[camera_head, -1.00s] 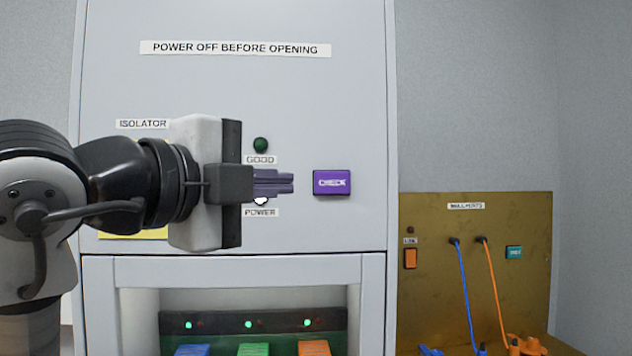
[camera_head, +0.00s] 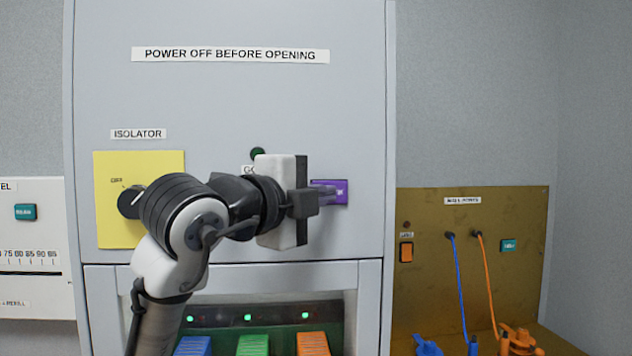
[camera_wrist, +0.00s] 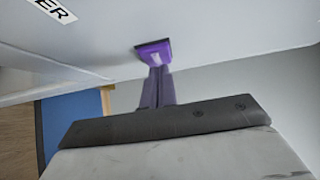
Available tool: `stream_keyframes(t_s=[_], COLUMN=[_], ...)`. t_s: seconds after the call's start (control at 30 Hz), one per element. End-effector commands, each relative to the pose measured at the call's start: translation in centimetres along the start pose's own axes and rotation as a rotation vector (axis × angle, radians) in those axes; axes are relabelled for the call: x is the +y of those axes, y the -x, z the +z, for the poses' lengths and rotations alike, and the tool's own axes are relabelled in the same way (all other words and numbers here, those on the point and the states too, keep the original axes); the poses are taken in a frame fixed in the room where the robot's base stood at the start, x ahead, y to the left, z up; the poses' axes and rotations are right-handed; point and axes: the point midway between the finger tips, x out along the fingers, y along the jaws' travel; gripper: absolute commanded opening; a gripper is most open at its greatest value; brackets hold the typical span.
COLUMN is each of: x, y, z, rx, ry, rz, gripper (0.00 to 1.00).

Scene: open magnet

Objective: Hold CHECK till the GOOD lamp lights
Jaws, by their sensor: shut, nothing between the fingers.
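The purple CHECK button (camera_head: 341,190) is on the grey cabinet front, right of centre. It also shows in the wrist view (camera_wrist: 153,50), at the end of my fingers. My gripper (camera_head: 328,193) is shut and empty, its fingertips at the button's face. Whether they touch it or press it in, I cannot tell. The GOOD lamp (camera_head: 258,153) is dark green and looks unlit. Its label is partly hidden by my gripper, and the POWER label and lamp are hidden behind it.
The yellow ISOLATOR plate (camera_head: 110,225) with a black knob is at left, partly behind my arm. Below, a bay holds blue, green (camera_head: 252,346) and orange blocks under green lights. A brass panel (camera_head: 525,290) with blue and orange cables stands at right.

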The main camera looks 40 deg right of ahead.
Motion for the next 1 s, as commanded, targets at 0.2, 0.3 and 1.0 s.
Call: stream_keyframes(t_s=[0.2, 0.3, 1.0], x=[0.0, 0.0, 0.1], y=[-0.4, -0.4, -1.5], z=[0.4, 0.4, 1.7], rx=[0.0, 0.0, -0.006], ry=[-0.002, -0.002, 0.004], rz=[-0.001, -0.001, 0.002], gripper=[0.0, 0.0, 0.0])
